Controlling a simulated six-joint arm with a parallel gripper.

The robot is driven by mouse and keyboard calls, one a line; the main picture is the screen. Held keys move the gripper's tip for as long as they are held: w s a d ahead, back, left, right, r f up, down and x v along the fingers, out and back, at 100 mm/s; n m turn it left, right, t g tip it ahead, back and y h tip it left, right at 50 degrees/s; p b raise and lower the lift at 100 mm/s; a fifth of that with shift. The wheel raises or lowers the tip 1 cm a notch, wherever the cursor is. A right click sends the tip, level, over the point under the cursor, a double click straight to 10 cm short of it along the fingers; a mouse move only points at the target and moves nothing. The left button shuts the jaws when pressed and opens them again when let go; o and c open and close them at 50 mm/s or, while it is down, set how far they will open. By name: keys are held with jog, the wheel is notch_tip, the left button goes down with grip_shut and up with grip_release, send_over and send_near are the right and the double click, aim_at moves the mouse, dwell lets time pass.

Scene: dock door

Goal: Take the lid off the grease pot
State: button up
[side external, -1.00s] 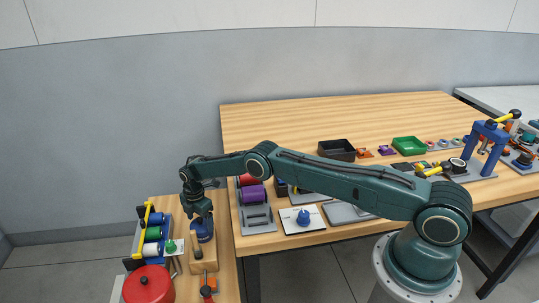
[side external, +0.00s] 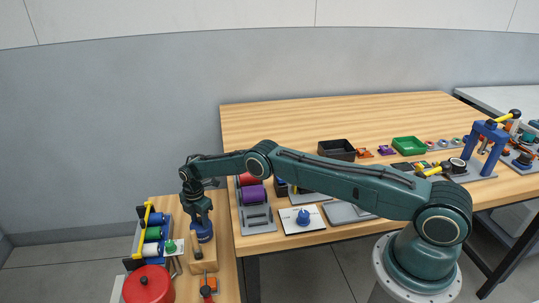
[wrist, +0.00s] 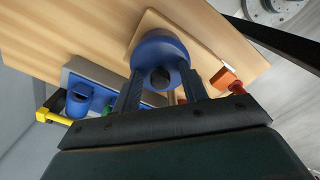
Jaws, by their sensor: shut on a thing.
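A round blue pot (side external: 201,236) stands on a wooden board on the low bench at the left. In the wrist view the blue pot (wrist: 160,48) shows from above, with a dark round knob (wrist: 160,77) at its front. My gripper (side external: 200,217) points down at the top of the blue pot. In the wrist view its two fingers (wrist: 162,88) lie on either side of the knob, shut on it. The seam between lid and pot is too small to make out, so I cannot tell whether the lid is raised.
A red pot (side external: 148,286) with a black knob stands at the near left. A rack of coloured rollers (side external: 152,235) with a yellow bar stands left of my gripper. An orange and red part (side external: 209,286) lies in front. The large table (side external: 290,122) is clear at the back.

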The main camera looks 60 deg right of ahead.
aim_at(199, 218)
jog(key=shift+s+r, duration=0.1)
grip_shut()
notch_tip(199, 218, up, 20)
jog(key=shift+f, duration=0.25)
dwell(0.4)
